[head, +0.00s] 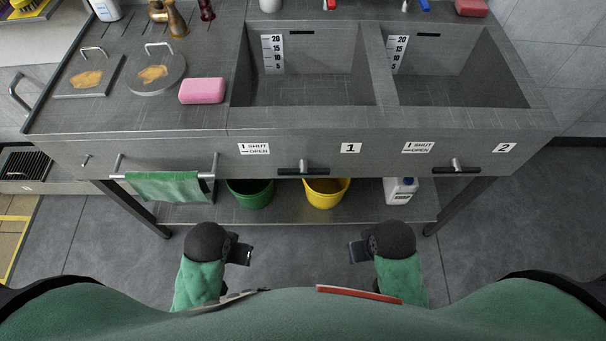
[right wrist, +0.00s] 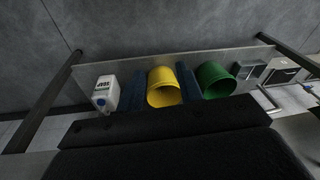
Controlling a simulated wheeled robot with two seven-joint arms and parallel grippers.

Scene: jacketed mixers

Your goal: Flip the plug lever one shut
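Plug lever one (head: 303,170) is a black horizontal bar with a silver hub on the sink unit's front panel. It sits below the label "1" (head: 350,148) and a SHUT/OPEN sign (head: 254,148). The sign draws a vertical stroke for SHUT and a horizontal one for OPEN; the bar lies level, matching OPEN. Plug lever two (head: 457,169) is also level, below the label "2" (head: 504,148). My left gripper (head: 243,254) and right gripper (head: 355,252) are low in front of the unit, apart from both levers. Their finger gaps are not clear.
Basin one (head: 310,88) and basin two (head: 455,90) look empty. A green towel (head: 165,186) hangs on a rail left of lever one. A green bucket (head: 250,194), a yellow bucket (head: 325,193) and a white bottle (head: 400,191) stand on the lower shelf.

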